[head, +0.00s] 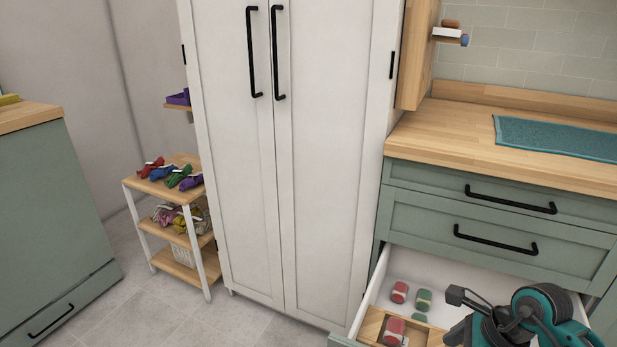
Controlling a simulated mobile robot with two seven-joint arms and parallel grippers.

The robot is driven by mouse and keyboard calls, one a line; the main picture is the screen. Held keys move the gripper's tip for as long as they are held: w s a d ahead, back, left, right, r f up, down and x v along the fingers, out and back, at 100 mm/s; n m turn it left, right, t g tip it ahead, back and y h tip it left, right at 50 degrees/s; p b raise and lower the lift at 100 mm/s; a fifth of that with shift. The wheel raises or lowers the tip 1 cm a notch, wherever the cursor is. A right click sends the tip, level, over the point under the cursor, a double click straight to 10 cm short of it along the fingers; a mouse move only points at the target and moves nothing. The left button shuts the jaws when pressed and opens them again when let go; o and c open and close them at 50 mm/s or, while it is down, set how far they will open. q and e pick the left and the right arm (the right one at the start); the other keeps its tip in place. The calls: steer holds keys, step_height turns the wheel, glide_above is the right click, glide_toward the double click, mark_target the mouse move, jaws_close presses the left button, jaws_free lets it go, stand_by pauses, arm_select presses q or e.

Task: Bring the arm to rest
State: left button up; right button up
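My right arm comes in at the bottom right, over the open lower drawer (384,290). Its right gripper (456,315) is at the left end of the arm; its dark fingers look spread apart, with nothing visible between them. Rolled red towels, one at the back (399,292) and one in front (393,330), and a rolled green towel (423,299) lie in the drawer, left of the gripper. The arm hides the drawer's right part. My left gripper is not in view.
A white two-door cabinet (235,160) stands shut in the middle. A wooden counter (450,135) holds a teal mat (555,138). A small cart (205,245) with several rolled towels stands left of the cabinet. The floor (140,310) at lower left is clear.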

steer(key=s+a+r+m+t+y, duration=0.15)
steer(key=a+r+m+y, duration=0.25)
steer(key=a+y, duration=0.55)
steer(key=w+a+r+m+t+h, duration=0.25)
steer(key=r+m+t, duration=0.55)
steer(key=m+t, duration=0.8)
steer(key=s+d+f+m+g+h, duration=0.1)
steer(key=s+f+m+g+h, duration=0.3)
steer(key=f+m, duration=0.65)
steer(key=s+d+f+m+g+h, duration=0.1)
steer(key=s+f+m+g+h, duration=0.35)
steer(key=m, duration=1.05)
arm_select(q)
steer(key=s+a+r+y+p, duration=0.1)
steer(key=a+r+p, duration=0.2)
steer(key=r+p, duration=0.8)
steer(key=p, duration=0.4)
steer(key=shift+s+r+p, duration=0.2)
steer(key=shift+p, duration=0.2)
arm_select(e)
step_height(320, 180, up, 10)
steer(key=s+d, duration=0.2)
steer(key=shift+d+m+h, duration=0.3)
steer(key=shift+m+h, duration=0.05)
